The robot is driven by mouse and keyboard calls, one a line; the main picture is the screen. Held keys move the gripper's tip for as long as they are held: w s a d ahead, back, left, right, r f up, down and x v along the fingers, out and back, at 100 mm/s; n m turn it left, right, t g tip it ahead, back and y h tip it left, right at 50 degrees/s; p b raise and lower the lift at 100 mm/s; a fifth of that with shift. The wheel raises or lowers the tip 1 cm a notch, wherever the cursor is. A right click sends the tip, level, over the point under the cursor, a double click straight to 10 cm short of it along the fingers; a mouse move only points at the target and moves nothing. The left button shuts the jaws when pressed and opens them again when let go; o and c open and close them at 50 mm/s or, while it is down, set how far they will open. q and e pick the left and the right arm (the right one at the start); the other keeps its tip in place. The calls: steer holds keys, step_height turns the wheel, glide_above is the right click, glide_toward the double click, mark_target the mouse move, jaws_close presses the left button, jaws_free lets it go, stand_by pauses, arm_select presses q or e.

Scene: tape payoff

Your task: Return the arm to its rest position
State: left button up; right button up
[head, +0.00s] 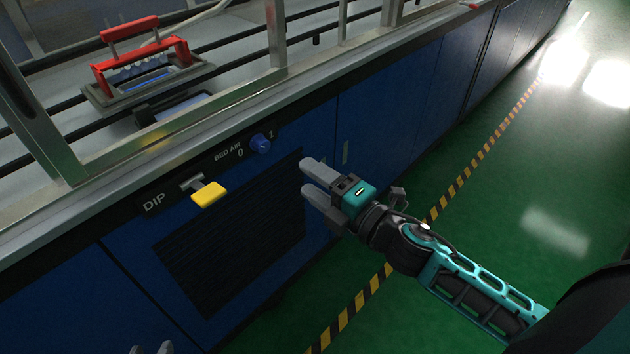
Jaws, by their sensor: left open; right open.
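My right gripper (308,177) is open and empty, with its arm reaching in from the right. Its two grey fingers point left toward the blue cabinet front, near the right edge of the dark vent grille (232,238). I cannot tell how close the fingertips are to the panel. My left gripper (151,349) shows only as two grey fingertips at the bottom edge, apart and with nothing visible between them. The rest of the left arm is out of view.
A yellow DIP lever (208,194) and a blue BED AIR knob (260,143) sit on the cabinet front. A red-handled frame (143,52) stands on the machine top behind metal rails. Green floor (480,210) with a yellow-black stripe (455,189) lies to the right.

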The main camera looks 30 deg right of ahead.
arm_select(q)
steer(key=shift+r, duration=0.1)
step_height(320, 180, up, 5)
steer(key=s+a+y+p, duration=0.1)
steer(key=a+p, duration=0.1)
steer(key=p, duration=0.7)
steer(key=shift+s+a+r+p, duration=0.15)
steer(key=shift+s+a+p, duration=0.05)
steer(key=shift+a+p, duration=0.15)
arm_select(e)
steer(key=s+a+f+m+g+h, duration=0.1)
steer(key=s+f+m+g+h, duration=0.1)
steer(key=s+m, duration=0.4)
steer(key=s+a+f+m+g+h, duration=0.1)
steer(key=s+f+m+g, duration=0.3)
steer(key=m, duration=0.9)
step_height(320, 180, down, 3)
steer(key=shift+s+r+m+h, duration=0.2)
steer(key=shift+s+m+h, duration=0.3)
steer(key=shift+s, duration=0.65)
steer(key=shift+w+a, duration=0.1)
